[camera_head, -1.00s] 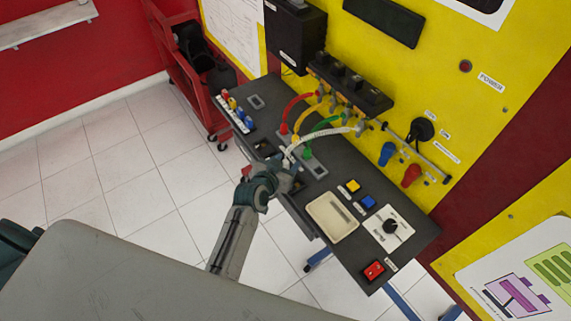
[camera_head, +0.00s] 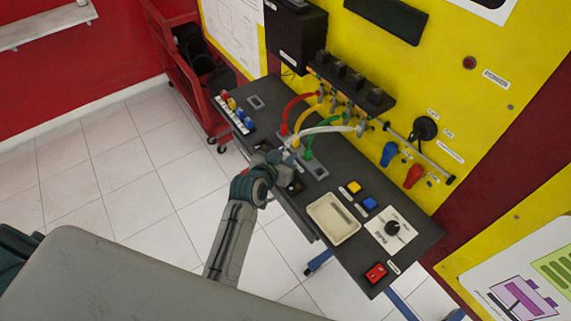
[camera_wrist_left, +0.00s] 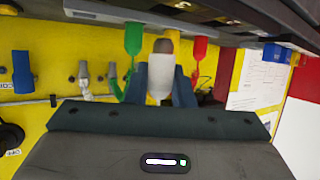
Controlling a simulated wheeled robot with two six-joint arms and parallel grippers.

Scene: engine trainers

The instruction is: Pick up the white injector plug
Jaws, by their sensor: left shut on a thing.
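The white injector plug (camera_wrist_left: 160,82) is between the fingers of my left gripper (camera_wrist_left: 161,88) in the left wrist view, and the gripper is shut on it. In the head view my left gripper (camera_head: 286,162) is over the near edge of the black panel table, at the lower end of the white hose (camera_head: 325,131). The plug itself is mostly hidden there. In the wrist view, a green plug (camera_wrist_left: 133,38) and a red plug (camera_wrist_left: 199,47) stand beyond it on either side. My right gripper is not in view.
The black table (camera_head: 410,255) holds a cream tray (camera_head: 333,218), a yellow button, blue button (camera_head: 369,203), dial plate and red switch (camera_head: 376,273). Red, yellow and green hoses arch close beside the gripper to the injector rail (camera_head: 345,85). Open floor lies left.

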